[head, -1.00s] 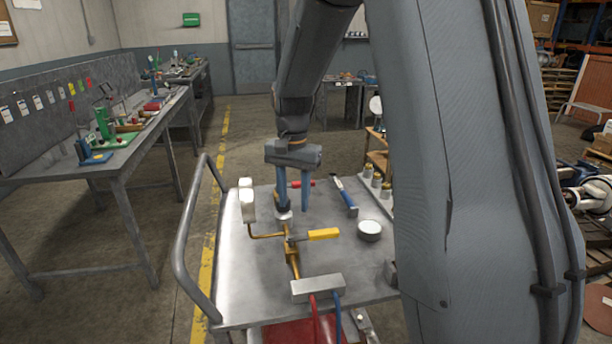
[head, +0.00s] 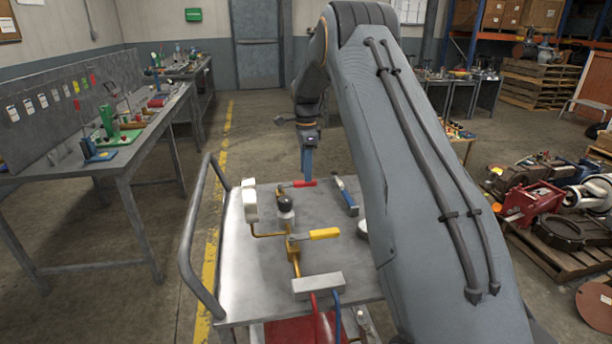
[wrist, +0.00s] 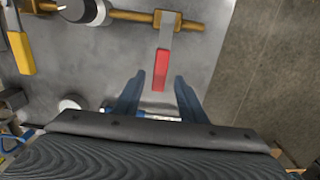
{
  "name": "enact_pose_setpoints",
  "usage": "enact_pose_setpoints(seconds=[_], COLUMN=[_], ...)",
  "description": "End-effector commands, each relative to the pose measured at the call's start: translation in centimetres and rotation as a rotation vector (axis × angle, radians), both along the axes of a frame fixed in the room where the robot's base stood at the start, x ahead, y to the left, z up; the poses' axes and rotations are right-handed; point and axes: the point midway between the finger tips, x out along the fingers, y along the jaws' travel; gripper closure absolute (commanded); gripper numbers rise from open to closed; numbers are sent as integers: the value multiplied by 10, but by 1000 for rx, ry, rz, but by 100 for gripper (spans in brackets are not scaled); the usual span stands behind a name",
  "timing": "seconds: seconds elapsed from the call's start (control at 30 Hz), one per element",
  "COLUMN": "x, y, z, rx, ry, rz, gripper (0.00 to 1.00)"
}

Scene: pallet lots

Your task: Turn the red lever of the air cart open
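The red lever (head: 298,184) is on the far part of the air cart top (head: 240,270). In the wrist view the red lever (wrist: 160,70) sticks out from a brass valve on a brass pipe (wrist: 130,15), roughly square to the pipe. My gripper (head: 307,172) is above the cart near the lever's red end. In the wrist view my gripper's two blue fingers (wrist: 158,85) are apart, with the lever's red tip between or just beyond them and a gap on each side. Contact is not visible.
A yellow lever (head: 322,234) sits on the nearer valve, beside a dark round knob (head: 285,203) and a white gauge (head: 250,205). A blue-handled tool (head: 345,195) lies to the right. The cart's handrail (head: 190,240) runs along the left.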

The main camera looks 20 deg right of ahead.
Motion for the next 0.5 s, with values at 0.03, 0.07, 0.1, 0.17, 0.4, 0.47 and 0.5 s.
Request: enact_pose_setpoints(seconds=[0.03, 0.07, 0.1, 0.17, 0.4, 0.47, 0.5], x=[-1, -1, -1, 0, 0, 0, 0], y=[0, 0, 0, 0, 0, 0, 0], z=[-7, -11, -16, -21, -31, -31, -31], rx=[0, 0, 0, 0, 0, 0, 0], ry=[2, 2, 2, 1, -1, -1, -1], rz=[1, 1, 1, 1, 2, 2, 2], gripper=[62, 62, 62, 62, 62, 62, 62])
